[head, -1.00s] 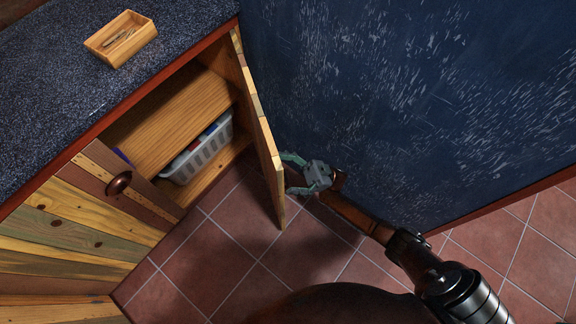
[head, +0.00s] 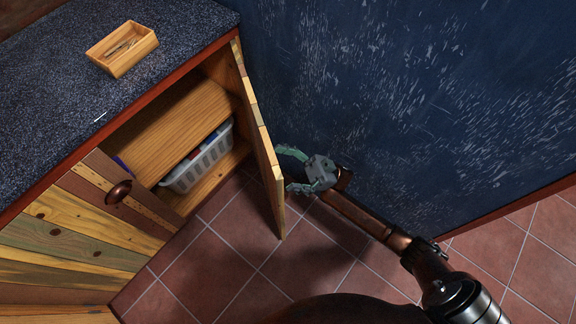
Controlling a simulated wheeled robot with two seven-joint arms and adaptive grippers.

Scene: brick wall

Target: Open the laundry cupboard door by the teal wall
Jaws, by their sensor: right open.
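The cupboard door (head: 262,140) by the blue-teal wall (head: 400,100) stands swung out from the cabinet, seen nearly edge-on, leaving the right side of the cupboard open. My right gripper (head: 286,169) is open on the wall side of the door, close to its outer face. I cannot tell whether a fingertip touches the door. The door's own handle is hidden. Inside the cupboard are a wooden shelf (head: 180,128) and a light grey basket (head: 203,168) with blue and red things in it. My left gripper is not in view.
A second striped door (head: 80,232) with a round brown knob (head: 118,192) is shut at the left. A small wooden tray (head: 148,47) sits on the dark speckled worktop (head: 60,110). The tiled floor (head: 220,265) in front of the door is clear.

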